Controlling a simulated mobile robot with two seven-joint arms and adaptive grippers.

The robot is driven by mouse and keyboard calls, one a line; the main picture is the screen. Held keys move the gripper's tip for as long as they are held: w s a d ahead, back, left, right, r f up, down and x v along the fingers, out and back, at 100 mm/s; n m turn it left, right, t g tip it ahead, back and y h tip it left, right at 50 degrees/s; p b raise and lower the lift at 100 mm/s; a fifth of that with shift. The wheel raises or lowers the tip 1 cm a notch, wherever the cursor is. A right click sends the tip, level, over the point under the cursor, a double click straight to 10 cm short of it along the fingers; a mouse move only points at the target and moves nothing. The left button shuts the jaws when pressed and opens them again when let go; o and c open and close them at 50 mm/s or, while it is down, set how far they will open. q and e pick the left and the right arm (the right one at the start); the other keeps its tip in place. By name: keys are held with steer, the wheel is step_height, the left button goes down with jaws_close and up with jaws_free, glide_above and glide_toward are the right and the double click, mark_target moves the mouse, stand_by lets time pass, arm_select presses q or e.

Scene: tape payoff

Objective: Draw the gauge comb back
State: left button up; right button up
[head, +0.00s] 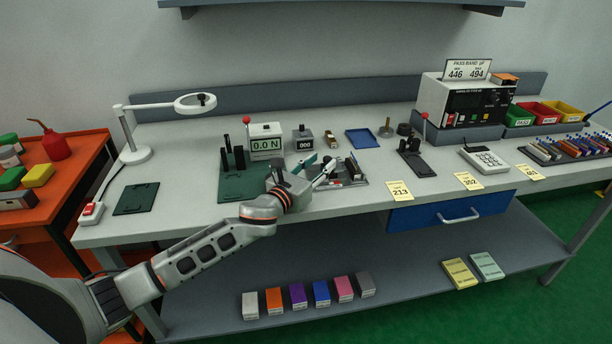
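My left gripper (324,159) reaches in over the front middle of the grey bench. Its two fingers show apart, with no held thing visible between them. It is over or just left of a dark fixture (352,168) with small upright parts. The fingers and wrist hide part of this fixture. I cannot pick out the gauge comb for certain; it may be among these small parts. A white meter (266,145) reading 0.0 N with a red-knobbed lever stands behind and left of the gripper. My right gripper is not in view.
A dark green plate with black posts (232,160) stands left of my wrist. A lamp (136,150) stands at left. The bench front right of the yellow 213 tag (399,191) has free room.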

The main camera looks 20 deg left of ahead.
arm_select(q)
steer(key=s, duration=0.2)
steer(key=s+a, duration=0.1)
steer(key=s, duration=0.5)
steer(key=shift+s+a, duration=0.25)
steer(key=shift+a, duration=0.1)
